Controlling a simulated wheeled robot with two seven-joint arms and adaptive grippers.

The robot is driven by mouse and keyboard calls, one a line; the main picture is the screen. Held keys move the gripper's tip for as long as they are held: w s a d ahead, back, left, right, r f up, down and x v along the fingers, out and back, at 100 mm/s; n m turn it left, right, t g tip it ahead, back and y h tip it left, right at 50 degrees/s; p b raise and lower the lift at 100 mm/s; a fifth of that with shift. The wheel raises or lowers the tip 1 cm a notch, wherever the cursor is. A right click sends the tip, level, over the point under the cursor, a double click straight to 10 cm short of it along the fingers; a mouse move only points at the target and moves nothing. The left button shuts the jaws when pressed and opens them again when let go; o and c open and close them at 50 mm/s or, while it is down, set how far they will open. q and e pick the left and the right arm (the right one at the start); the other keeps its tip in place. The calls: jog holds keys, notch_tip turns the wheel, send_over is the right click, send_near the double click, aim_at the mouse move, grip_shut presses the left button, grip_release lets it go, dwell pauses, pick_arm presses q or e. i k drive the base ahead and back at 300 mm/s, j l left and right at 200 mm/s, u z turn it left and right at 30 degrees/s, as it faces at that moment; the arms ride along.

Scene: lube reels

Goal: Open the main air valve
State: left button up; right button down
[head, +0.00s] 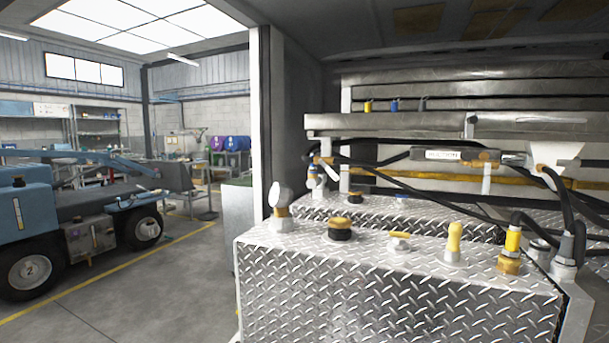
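A diamond-plate metal box (400,290) fills the lower right, with several fittings on its top. A small yellow handle on a pale fitting (399,240) sits near the middle of the top and looks like a valve. An upright yellow fitting (454,240) stands to its right. Which fitting is the main air valve, and whether it is open, I cannot tell. Neither of my grippers is in view.
A yellow-and-black cap (341,228) and a round gauge-like fitting (281,207) stand at the left of the box top. Black hoses (440,180) cross above it. A dark enclosure surrounds the box. A blue vehicle (80,215) stands left; the floor (150,290) between is clear.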

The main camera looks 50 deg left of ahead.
aim_at(327, 169)
jog(key=i+u, duration=0.15)
jog(key=u, duration=0.25)
jog(key=i+l+u, duration=0.1)
jog(key=u, duration=0.3)
jog(key=i+l+u, duration=0.1)
jog(key=u, duration=0.25)
jog(key=i+l+u, duration=0.15)
jog(key=u, duration=0.25)
